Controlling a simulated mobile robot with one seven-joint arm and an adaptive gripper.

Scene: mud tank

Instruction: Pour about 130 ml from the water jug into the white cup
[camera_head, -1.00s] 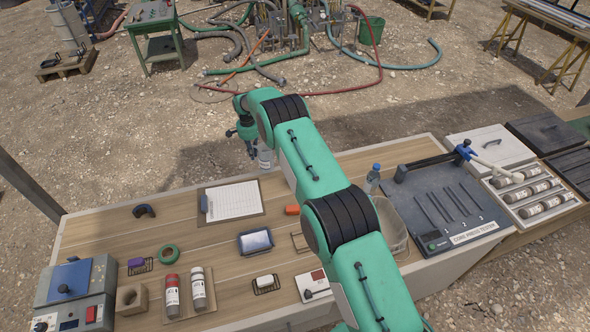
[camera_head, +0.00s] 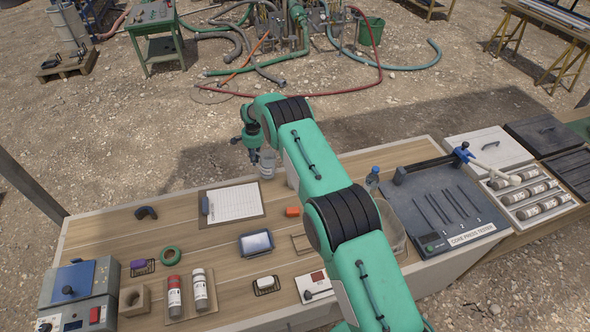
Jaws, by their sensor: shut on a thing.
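My gripper (camera_head: 247,146) is at the far edge of the table, left of my forearm. It is shut on a clear vessel (camera_head: 267,167), which I take to be the water jug. The vessel shows just right of the fingers, above or at the table's back edge. Its spout, water level and tilt are too small to tell. I cannot make out the white cup for certain; my arm covers part of the table's middle and back right.
A clipboard (camera_head: 234,202) lies left of my arm. A clear tub (camera_head: 393,228) and a blue-capped bottle (camera_head: 372,179) stand right of my arm, beside the core press tester (camera_head: 440,205).

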